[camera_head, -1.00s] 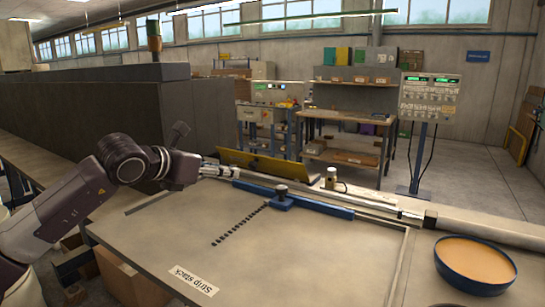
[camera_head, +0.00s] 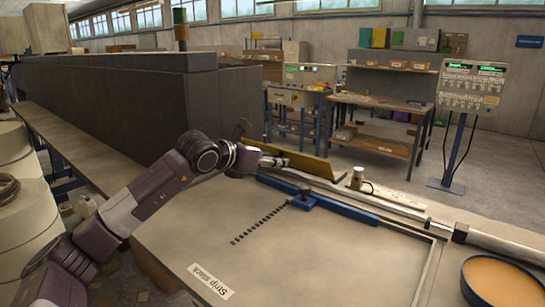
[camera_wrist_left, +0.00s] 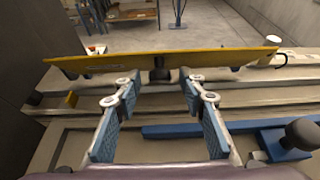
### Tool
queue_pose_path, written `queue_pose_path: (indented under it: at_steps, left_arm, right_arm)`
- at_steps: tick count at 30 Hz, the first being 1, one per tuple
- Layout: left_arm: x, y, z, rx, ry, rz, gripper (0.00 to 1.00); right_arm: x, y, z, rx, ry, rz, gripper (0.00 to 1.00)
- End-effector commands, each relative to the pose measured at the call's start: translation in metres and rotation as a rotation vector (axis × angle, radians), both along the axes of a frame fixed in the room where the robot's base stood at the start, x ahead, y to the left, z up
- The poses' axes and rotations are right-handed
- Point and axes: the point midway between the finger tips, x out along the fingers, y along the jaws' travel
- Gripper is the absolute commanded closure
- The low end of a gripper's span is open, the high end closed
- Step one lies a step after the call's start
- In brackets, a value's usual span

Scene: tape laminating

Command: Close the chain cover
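The chain cover appears to be the long yellow panel (camera_head: 305,165). It stands tilted up along the far rail of the table. In the left wrist view the yellow panel (camera_wrist_left: 110,63) spans the picture, with a dark knob (camera_wrist_left: 159,70) at its middle. My left gripper (camera_head: 280,161) is in front of the panel's left part in the head view. In the wrist view the left gripper (camera_wrist_left: 160,95) is open and empty, its blue-padded fingers spread on either side of the knob's line. I cannot tell whether it touches the panel. My right gripper is not in view.
A blue bar (camera_head: 345,208) with a dark-knobbed blue block (camera_head: 303,199) lies in front of the rail. A blue bowl (camera_head: 490,298) is at right. The tabletop (camera_head: 330,260) is largely clear.

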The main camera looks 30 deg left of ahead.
Motion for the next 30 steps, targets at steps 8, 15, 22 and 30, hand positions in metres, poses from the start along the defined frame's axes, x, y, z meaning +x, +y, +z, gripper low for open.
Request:
queue_pose_path:
  at_steps: [8,15,22,30]
  left_arm:
    - [0.0008,0.0001,-0.0004,0.000,0.000,0.000,0.66]
    - [0.0007,0.0001,-0.0003,0.000,0.000,0.000,0.92]
    - [0.0006,0.0003,-0.0001,-0.001,0.000,0.000,1.00]
    - [0.0005,-0.0016,0.0039,0.000,0.011,0.000,1.00]
  right_arm:
    - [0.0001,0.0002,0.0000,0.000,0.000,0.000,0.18]
    - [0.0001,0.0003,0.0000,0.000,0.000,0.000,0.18]
    - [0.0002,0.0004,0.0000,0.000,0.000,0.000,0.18]
    - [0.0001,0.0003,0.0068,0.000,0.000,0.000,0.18]
